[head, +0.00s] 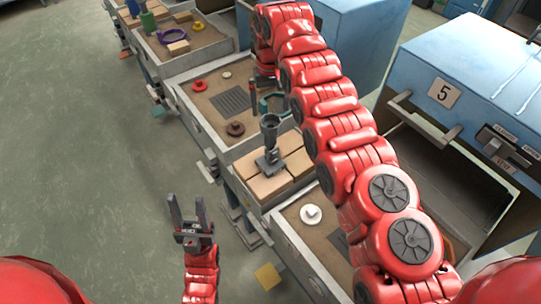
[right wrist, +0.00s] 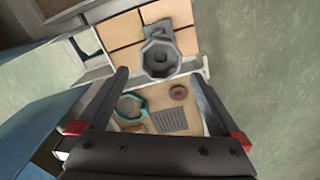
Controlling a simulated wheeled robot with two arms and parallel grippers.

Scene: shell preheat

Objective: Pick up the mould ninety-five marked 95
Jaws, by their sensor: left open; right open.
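I can read no 95 mark in either view, so I cannot tell which thing is the mould ninety-five. A grey funnel-topped piece (head: 270,132) stands upright on pale bricks in the head view; it also shows in the right wrist view (right wrist: 160,58). My right gripper (right wrist: 162,78) is open and empty, its fingers spread above the tray with the grate and the brick bed. In the head view my right arm hides most of it. My left gripper (head: 187,205) is open and empty over the floor, left of the trays.
A white disc (head: 311,214) lies in the nearer tray. A blue oven (head: 460,70) marked 5 stands open at right. Floor at left is clear.

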